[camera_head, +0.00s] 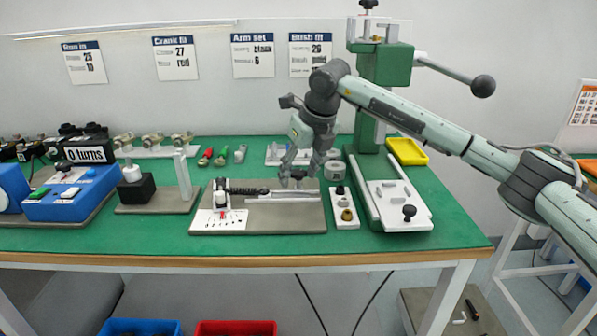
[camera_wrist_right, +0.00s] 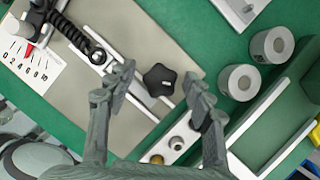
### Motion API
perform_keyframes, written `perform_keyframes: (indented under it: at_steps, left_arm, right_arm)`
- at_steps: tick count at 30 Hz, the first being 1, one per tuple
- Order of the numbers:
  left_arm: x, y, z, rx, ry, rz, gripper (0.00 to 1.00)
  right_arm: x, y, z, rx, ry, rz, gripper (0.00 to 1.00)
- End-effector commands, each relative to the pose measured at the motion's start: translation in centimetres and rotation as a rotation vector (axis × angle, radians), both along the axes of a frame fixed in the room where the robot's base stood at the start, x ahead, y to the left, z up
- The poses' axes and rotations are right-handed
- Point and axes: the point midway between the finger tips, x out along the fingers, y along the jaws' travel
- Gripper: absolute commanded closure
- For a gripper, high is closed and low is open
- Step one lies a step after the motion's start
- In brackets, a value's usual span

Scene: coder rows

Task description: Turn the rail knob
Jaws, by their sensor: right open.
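The rail knob (camera_wrist_right: 159,79) is a black star-shaped knob on the silver rail (camera_wrist_right: 136,101) in the right wrist view. The rail (camera_head: 305,197) lies on a grey-beige base plate (camera_head: 273,224) in the head view, where my gripper covers the knob's place. My right gripper (camera_head: 291,181) is open above the rail's right part. In the right wrist view its fingers (camera_wrist_right: 158,88) appear on either side of the knob, apart from it; the height gap is hard to tell. My left gripper is not in view.
A dark spring (camera_head: 246,190) and a scale card with a red pointer (camera_head: 218,220) sit left on the plate. A white strip with round bushes (camera_head: 345,214) stands close right, then the green press (camera_head: 368,165). Grey rings (camera_wrist_right: 271,45) lie behind. The bench front is clear.

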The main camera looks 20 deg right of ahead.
Motion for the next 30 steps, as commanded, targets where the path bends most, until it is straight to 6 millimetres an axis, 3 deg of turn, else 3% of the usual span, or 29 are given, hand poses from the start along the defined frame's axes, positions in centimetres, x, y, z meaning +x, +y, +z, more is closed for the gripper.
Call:
perform_keyframes:
  at_steps: [10,22,27,30]
  left_arm:
    - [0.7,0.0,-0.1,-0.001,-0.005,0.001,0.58]
    - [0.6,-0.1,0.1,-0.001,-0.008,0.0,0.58]
    - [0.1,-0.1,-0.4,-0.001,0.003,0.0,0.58]
    - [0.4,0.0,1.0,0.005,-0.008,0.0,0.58]
  right_arm:
    - [0.2,0.1,-0.6,0.0,0.0,0.001,0.48]
    - [0.2,0.1,-0.6,0.0,0.0,0.001,0.96]
    - [0.2,0.0,-0.7,0.0,0.0,0.038,0.98]
    - [0.3,0.0,-0.7,0.001,-0.001,0.132,0.98]
